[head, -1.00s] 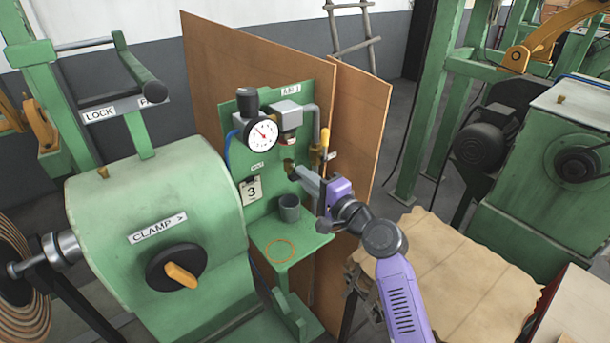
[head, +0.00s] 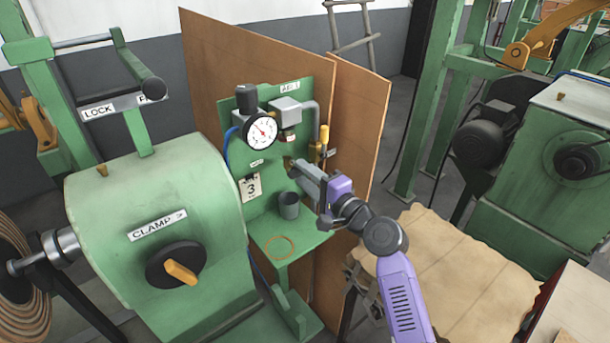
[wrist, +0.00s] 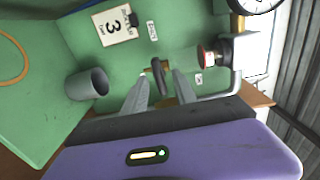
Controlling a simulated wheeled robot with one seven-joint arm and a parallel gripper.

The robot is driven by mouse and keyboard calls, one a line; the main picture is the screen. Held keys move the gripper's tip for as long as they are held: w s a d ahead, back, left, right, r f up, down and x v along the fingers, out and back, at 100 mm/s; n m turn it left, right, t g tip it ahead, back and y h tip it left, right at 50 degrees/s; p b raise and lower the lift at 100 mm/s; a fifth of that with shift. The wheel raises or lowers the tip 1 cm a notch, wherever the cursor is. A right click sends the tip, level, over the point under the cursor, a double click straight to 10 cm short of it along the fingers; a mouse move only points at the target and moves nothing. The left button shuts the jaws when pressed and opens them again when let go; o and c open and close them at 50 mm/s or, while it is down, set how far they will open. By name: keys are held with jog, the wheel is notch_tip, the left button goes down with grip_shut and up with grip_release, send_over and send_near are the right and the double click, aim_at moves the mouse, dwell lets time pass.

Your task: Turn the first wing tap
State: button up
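The wing tap, brass with a dark wing, sticks out of the green panel. It shows in the wrist view (wrist: 159,77) and small in the head view (head: 288,163), partly covered by my gripper. My gripper (head: 302,168) is at the tap. In the wrist view my gripper's two grey fingers (wrist: 161,80) are apart, one on each side of the wing. A narrow gap seems to show on either side of it; contact is not clear.
A grey cup (head: 289,206) stands on the green shelf (head: 262,232) below the tap. The clamp machine (head: 150,205) stands at left.

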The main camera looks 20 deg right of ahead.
jog(key=b+v, duration=0.1)
jog(key=v, duration=0.6)
jog(key=shift+s, duration=0.25)
jog(key=shift+d, duration=0.15)
